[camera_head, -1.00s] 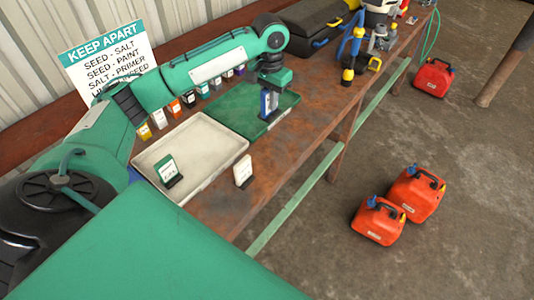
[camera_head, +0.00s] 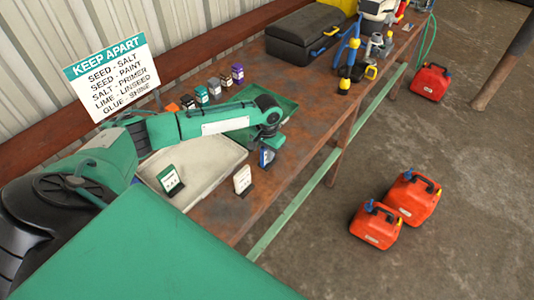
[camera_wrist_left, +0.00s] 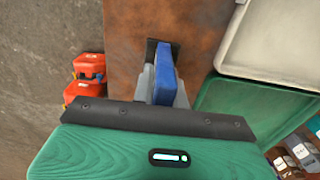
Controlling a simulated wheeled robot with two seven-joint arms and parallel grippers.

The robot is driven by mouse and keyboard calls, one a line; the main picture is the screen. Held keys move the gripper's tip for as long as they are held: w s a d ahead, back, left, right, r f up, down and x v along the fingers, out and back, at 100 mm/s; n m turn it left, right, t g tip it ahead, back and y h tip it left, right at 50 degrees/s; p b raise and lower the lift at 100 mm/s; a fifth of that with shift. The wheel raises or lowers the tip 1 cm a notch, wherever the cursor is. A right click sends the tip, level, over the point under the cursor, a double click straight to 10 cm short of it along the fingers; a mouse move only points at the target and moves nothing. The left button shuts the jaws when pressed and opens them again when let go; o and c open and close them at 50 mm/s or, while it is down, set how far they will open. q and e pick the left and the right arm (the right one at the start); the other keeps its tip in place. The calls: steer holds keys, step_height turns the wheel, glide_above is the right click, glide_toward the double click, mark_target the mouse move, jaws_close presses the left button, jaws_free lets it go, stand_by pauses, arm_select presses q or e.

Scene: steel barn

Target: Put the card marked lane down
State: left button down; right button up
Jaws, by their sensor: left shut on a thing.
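My left gripper (camera_head: 268,145) is shut on a blue card (camera_head: 267,157) with a white face. The card is upright at the bench's front strip, to the right of a white card (camera_head: 242,180). In the left wrist view the blue card (camera_wrist_left: 164,78) sits between the fingers, with its dark foot over the brown bench top. I cannot tell whether the foot touches the bench. A green-and-white card (camera_head: 170,180) stands in the cream tray (camera_head: 222,166). The green tray (camera_head: 284,106) is partly behind my arm. The word lane is not readable on any card. My right gripper is not in view.
Several small cards (camera_head: 201,95) stand in a row at the back. A KEEP APART sign (camera_head: 112,77) stands behind the trays. A black case (camera_head: 307,33) and tools (camera_head: 350,65) lie farther along the bench. Red cans (camera_head: 410,198) stand on the floor.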

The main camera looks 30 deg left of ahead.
arm_select(q)
steer(key=shift+f, duration=0.7)
steer(key=c, duration=1.4)
jaws_free()
steer(key=shift+f, duration=0.1)
step_height(320, 180, up, 11)
steer(key=b, duration=0.3)
steer(key=shift+w, duration=0.1)
steer(key=shift+r, duration=0.65)
